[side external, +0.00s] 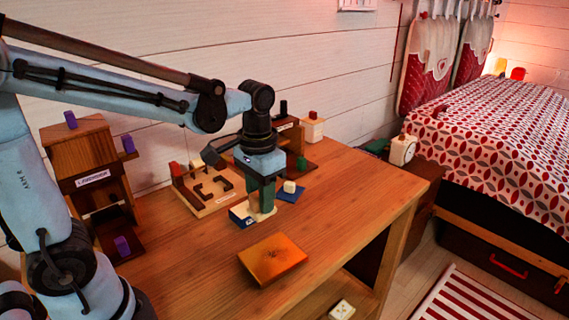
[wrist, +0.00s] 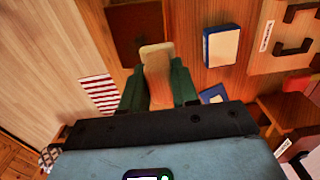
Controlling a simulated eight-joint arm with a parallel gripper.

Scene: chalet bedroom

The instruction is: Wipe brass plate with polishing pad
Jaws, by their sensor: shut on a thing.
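My gripper (side external: 262,200) points down over the middle of the wooden table, with its green fingers shut on a pale tan block, seemingly the polishing pad (side external: 262,215). In the wrist view the pad (wrist: 157,70) sits between the fingers (wrist: 157,88), and its pale end sticks out past them. The brass plate (side external: 272,260) is a flat orange-brown square lying on the table nearer the camera than the gripper. In the wrist view a dark brown square (wrist: 135,30), likely the plate, lies beyond the pad. The pad looks apart from the plate.
A blue-and-white box (side external: 239,216) stands just left of the gripper. A blue mat with a white cube (side external: 290,187) is to the right. A maze board (side external: 203,203) and a wooden stand (side external: 85,165) are at the left. The table's right front is clear.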

